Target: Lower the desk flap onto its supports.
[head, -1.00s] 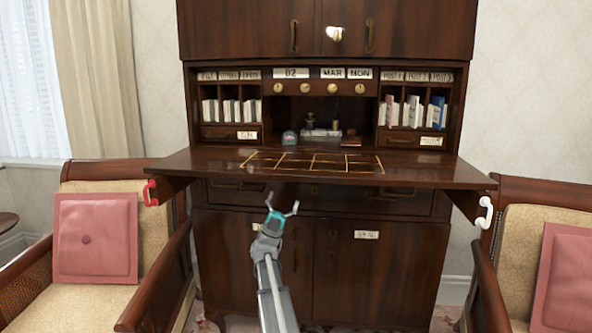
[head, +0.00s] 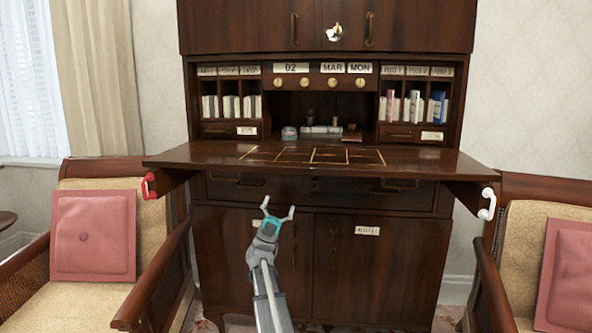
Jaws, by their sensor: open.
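The desk flap (head: 420,165) is down and level, a dark wooden board with gold lines marked on its top. Two pull-out supports stand out beneath its ends: the left one with a red handle (head: 149,186), the right one with a white handle (head: 487,204). The flap appears to lie on both, though exact contact is hard to make out. My gripper (head: 278,213) is open and empty, below the flap's front edge and in front of the lower cabinet. It is apart from the flap.
Pigeonholes with books (head: 412,106) and small items (head: 322,130) fill the desk behind the flap. A key or knob (head: 334,33) sits on the upper doors. Armchairs with pink cushions (head: 93,235) flank the desk closely on both sides.

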